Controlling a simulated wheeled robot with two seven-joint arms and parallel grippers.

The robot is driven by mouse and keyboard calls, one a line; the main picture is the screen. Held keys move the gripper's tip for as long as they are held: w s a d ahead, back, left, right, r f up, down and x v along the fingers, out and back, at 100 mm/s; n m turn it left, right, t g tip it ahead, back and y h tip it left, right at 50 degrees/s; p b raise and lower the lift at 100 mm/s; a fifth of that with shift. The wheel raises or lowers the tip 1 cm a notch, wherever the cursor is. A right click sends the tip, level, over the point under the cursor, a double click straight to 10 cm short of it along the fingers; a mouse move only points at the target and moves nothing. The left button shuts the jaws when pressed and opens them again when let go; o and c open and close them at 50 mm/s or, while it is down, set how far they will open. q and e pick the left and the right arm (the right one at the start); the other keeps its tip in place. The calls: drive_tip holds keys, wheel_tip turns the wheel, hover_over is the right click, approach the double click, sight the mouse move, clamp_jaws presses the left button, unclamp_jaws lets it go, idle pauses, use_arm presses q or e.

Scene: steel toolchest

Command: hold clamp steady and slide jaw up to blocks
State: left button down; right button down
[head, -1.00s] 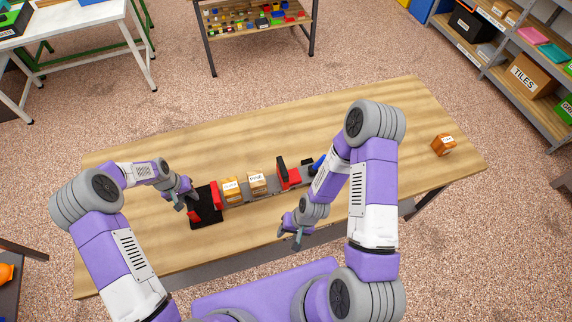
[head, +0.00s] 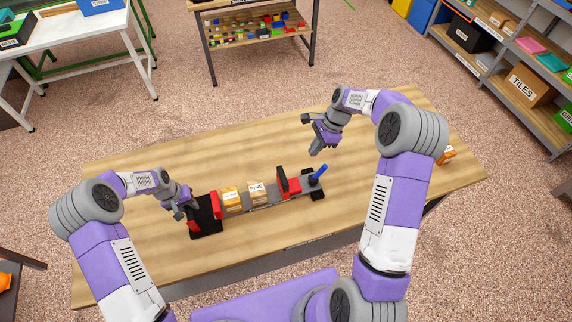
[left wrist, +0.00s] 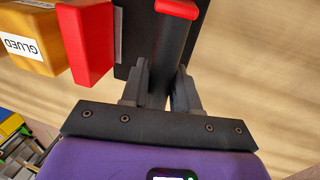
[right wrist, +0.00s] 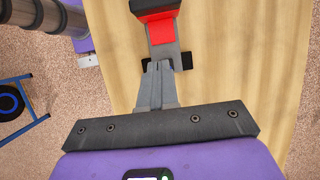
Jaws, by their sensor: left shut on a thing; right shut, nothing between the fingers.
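The clamp lies along the wooden table with its black base plate (head: 208,230) at left, a red fixed jaw (head: 216,204), a grey bar and a red-and-black sliding jaw (head: 290,184). A blue handle (head: 319,173) stands near the bar's right end. My left gripper (head: 183,212) is shut on the clamp's dark, red-topped part (left wrist: 172,45). My right gripper (head: 315,150) is shut and empty, above the table beyond the handle; its wrist view shows the sliding jaw (right wrist: 161,32).
Another orange block (head: 448,154) sits at the table's right end, partly behind my right arm. The table (head: 150,250) is otherwise mostly clear. Shelves (head: 530,85) and other benches stand apart from the table.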

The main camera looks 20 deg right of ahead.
use_arm(q)
drive_tip(key=shift+s+d+f, duration=0.2)
drive_tip(key=shift+s+f, duration=0.05)
use_arm(e)
drive_tip(key=a+f, duration=0.7)
drive_tip(key=f, duration=0.2)
drive_tip(key=shift+a, duration=0.35)
drive_tip(key=a, duration=1.1)
drive_tip(key=shift+s+a+f, duration=0.1)
